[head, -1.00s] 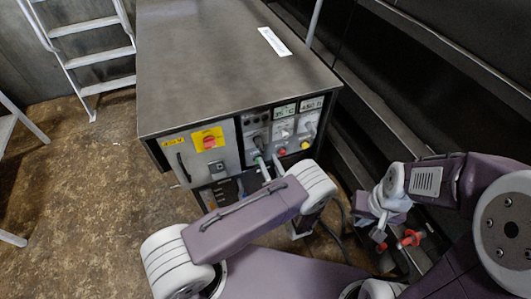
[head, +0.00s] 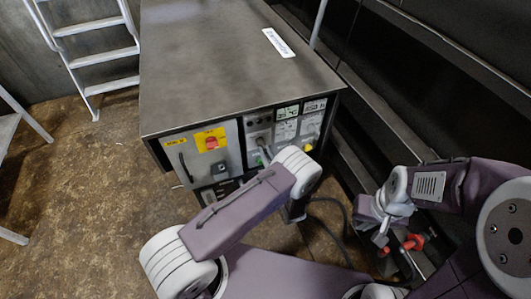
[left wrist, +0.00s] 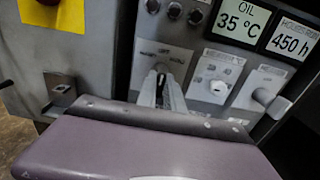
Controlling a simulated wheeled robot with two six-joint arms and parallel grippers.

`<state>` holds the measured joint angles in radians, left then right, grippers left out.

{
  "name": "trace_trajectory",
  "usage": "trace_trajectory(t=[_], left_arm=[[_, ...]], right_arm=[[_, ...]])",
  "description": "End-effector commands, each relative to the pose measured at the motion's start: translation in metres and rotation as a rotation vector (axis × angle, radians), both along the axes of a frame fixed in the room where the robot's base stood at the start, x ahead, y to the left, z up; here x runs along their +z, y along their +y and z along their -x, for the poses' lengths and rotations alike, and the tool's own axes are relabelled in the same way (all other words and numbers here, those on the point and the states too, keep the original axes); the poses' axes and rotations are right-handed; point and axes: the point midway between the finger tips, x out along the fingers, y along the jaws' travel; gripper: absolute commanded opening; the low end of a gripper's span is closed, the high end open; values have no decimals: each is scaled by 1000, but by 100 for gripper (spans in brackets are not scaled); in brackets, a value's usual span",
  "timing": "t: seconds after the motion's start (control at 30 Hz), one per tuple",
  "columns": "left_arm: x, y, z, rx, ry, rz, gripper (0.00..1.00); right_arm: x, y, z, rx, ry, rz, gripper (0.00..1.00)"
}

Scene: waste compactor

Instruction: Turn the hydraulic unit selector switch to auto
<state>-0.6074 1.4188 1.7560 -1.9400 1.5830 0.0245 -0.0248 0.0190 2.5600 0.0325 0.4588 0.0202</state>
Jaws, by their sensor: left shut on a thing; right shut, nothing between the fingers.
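The hydraulic unit (head: 215,90) is a dark metal cabinet with a grey control panel on its front. In the left wrist view, a small grey selector knob (left wrist: 161,68) sits on a pale plate below a row of dark round buttons. My left gripper (left wrist: 160,88) reaches up to this knob and is shut on it; the fingers hide part of it, and its setting cannot be read. In the head view my left forearm covers most of this gripper. My right gripper (head: 381,238) is shut and empty, to the right of the cabinet.
Beside the held knob are a white knob (left wrist: 218,88) and a protruding knob (left wrist: 263,97). Above them are displays reading 35 °C (left wrist: 238,21) and 450 h (left wrist: 292,40). A red switch on a yellow plate (head: 211,141) is left. A ladder (head: 95,55) stands back left.

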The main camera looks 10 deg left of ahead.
Motion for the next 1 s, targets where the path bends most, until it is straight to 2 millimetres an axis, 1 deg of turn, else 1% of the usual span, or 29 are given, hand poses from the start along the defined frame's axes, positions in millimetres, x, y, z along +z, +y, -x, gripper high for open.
trace_trajectory(t=[0.27, 0.7, 1.0], left_arm=[[0, 0, 0, 0, 61, -89, 0], [0, -2, -1, 0, 266, -392, 0], [-1, -2, -1, 0, 378, -557, 0]], right_arm=[[1, 0, 0, 0, 0, 0, 0], [2, 0, 0, 0, 0, 0, 0], [3, 0, 0, 0, 0, 0, 0]])
